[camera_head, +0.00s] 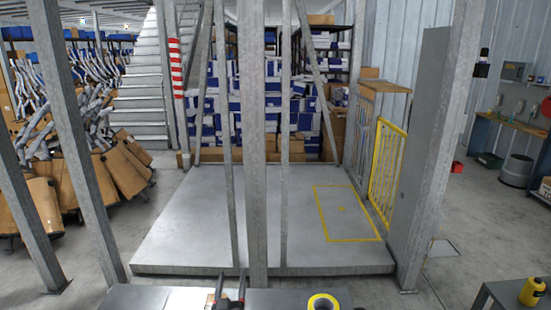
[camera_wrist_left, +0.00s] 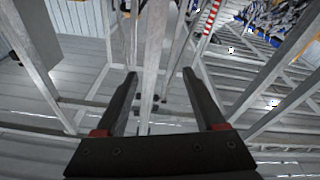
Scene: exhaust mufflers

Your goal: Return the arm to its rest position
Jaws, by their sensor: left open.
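My left gripper (camera_head: 230,286) shows at the bottom middle of the head view, over the grey table top (camera_head: 150,298). In the left wrist view its two dark fingers (camera_wrist_left: 160,98) stand wide apart with nothing between them. Beyond the fingers I see metal posts and a wall at a tilt. My right gripper is not seen in either view.
A yellow gate (camera_head: 387,170) stands at right. Exhaust pipes and cardboard (camera_head: 125,170) crowd the left.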

